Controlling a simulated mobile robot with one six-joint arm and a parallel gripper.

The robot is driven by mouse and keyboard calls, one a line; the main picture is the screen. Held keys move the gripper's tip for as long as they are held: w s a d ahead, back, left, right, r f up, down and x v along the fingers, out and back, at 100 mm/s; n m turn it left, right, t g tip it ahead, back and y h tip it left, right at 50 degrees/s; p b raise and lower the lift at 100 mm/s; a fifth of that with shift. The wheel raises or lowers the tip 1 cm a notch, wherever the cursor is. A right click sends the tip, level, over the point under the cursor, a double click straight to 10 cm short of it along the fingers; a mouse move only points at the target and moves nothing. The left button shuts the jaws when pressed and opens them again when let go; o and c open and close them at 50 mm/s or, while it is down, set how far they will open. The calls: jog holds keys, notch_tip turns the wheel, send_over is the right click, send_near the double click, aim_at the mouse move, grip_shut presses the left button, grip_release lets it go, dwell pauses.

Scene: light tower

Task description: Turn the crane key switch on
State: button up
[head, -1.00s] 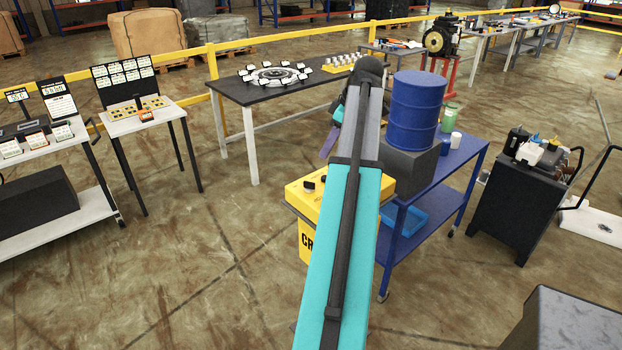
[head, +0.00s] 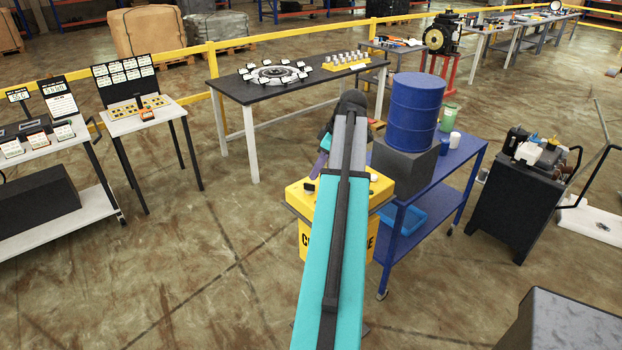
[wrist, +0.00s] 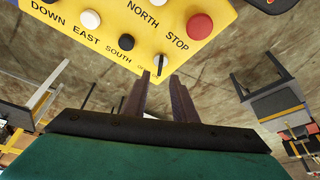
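The yellow crane control box (head: 381,191) stands left of the blue cart in the head view, partly hidden by my arm. In the wrist view its yellow face (wrist: 110,30) fills the top, with labelled buttons. The crane key switch (wrist: 160,62) is a small round switch with a dark upright handle at the lower corner of the face. My gripper (wrist: 160,74) is open, its two dark fingers pointing at the switch, one tip on each side of it in the picture. I cannot tell whether they touch it. In the head view my gripper (head: 318,166) is over the box's left part.
The red STOP button (wrist: 200,26) and a black button (wrist: 127,42) are close to the key switch. A blue drum (head: 415,112) on a dark block stands on the blue cart (head: 408,242) right of my arm. Open floor lies left of the box.

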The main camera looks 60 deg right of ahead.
aim_at(309, 184)
jog(key=shift+p+x, duration=0.85)
jog(key=shift+x, duration=2.05)
grip_shut()
